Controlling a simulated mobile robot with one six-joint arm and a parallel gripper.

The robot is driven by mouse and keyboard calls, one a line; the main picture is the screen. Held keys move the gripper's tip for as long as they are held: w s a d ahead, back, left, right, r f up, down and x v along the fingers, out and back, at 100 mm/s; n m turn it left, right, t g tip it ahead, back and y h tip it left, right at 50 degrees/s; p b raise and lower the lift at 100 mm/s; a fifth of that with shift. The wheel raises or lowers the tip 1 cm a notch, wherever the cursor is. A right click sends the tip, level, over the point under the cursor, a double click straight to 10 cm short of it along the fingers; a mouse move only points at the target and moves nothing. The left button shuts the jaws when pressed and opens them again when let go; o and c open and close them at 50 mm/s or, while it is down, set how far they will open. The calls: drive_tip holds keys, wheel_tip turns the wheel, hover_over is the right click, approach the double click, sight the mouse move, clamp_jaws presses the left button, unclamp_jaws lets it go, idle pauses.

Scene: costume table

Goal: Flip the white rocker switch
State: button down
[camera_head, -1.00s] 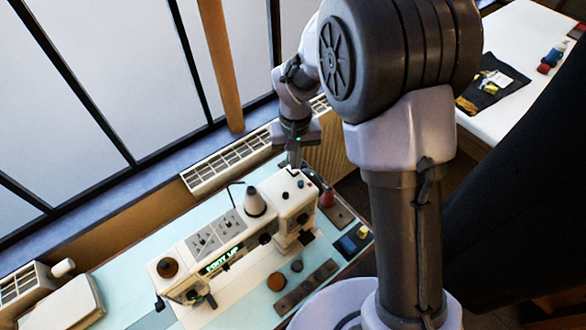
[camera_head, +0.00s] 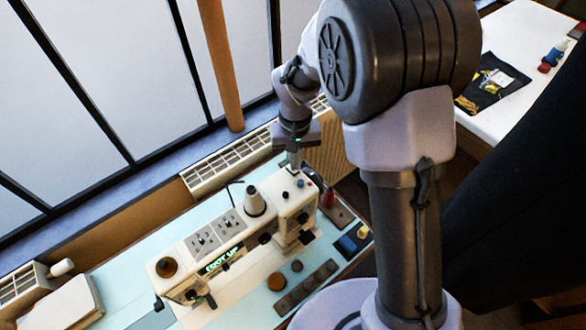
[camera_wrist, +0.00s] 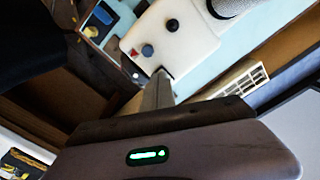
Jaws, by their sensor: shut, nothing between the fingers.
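The cream sewing machine (camera_head: 215,240) stands on the pale blue table, its end block (camera_head: 288,200) under my gripper. My gripper (camera_head: 295,168) points down, fingers together and empty, its tips at the far edge of this block. In the wrist view my gripper (camera_wrist: 160,76) is beside a small black patch at the edge of the white housing (camera_wrist: 185,45). Two dark round knobs and a red triangle mark (camera_wrist: 134,51) are on that housing near the tips. I cannot make out a white rocker switch; the fingers may cover it. Contact cannot be told.
A grey thread cone (camera_head: 254,202) stands on the machine beside my gripper. A white radiator grille (camera_head: 225,160) runs along the window behind. A red item (camera_head: 327,198) and a dark tray (camera_head: 354,240) lie to the right. Loose round parts lie in front of the machine.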

drive_tip(key=shift+f+b, duration=0.45)
drive_tip(key=shift+f, duration=0.15)
wheel_tip(320, 180, up, 7)
drive_tip(key=p, duration=0.5)
idle(0.3)
drive_tip(key=shift+r, duration=0.1)
